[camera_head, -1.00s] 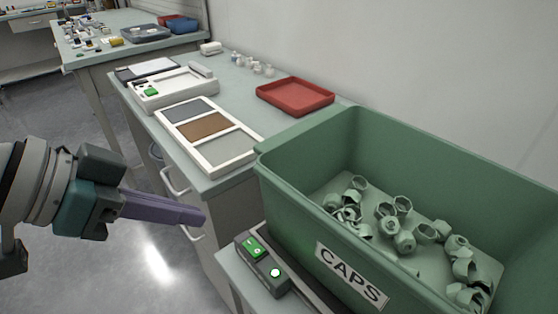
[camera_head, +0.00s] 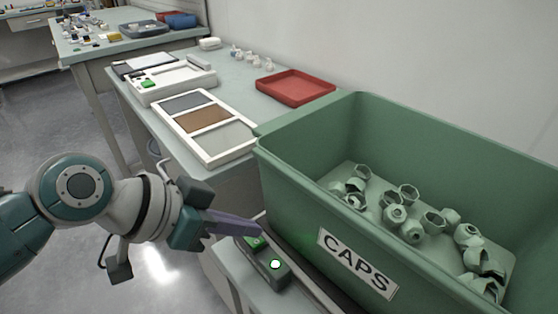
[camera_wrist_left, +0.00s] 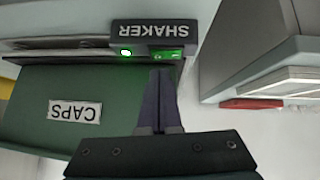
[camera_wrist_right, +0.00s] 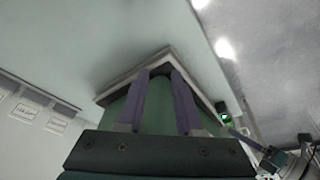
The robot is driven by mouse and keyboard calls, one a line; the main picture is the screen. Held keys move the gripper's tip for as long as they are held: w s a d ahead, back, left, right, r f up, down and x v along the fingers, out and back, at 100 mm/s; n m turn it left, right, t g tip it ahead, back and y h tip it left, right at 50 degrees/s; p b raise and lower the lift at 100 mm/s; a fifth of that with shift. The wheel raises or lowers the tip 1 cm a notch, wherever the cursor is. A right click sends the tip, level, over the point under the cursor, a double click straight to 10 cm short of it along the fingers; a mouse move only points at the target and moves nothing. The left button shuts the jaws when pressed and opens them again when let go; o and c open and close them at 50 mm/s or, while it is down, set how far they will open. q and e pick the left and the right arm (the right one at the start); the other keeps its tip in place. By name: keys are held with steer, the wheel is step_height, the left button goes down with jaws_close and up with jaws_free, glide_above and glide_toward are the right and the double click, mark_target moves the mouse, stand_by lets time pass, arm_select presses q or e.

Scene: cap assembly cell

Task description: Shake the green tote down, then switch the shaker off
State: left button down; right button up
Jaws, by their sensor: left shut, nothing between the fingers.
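The green tote (camera_head: 300,200) with a CAPS label stands at the right of the head view, with several pale green caps (camera_head: 395,213) loose on its floor. The shaker's switch box (camera_head: 262,262) is beside the tote, with a green switch (camera_head: 254,243) and a lit lamp (camera_head: 275,264). My left gripper (camera_head: 259,231) is shut and empty, its tips close to the switch; contact cannot be told. The left wrist view shows the shut fingers (camera_wrist_left: 160,72) just below the green switch (camera_wrist_left: 168,54). My right gripper (camera_wrist_right: 158,73) is open, with a green surface behind its fingers.
A bench (camera_head: 235,80) runs behind, holding a red tray (camera_head: 295,88), a white-framed three-panel board (camera_head: 205,125) and a white tray (camera_head: 172,83). A second bench (camera_head: 75,52) with small parts stands at the back left. The floor at left is clear.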

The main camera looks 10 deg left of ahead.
arm_select(q)
steer(key=shift+f, duration=0.65)
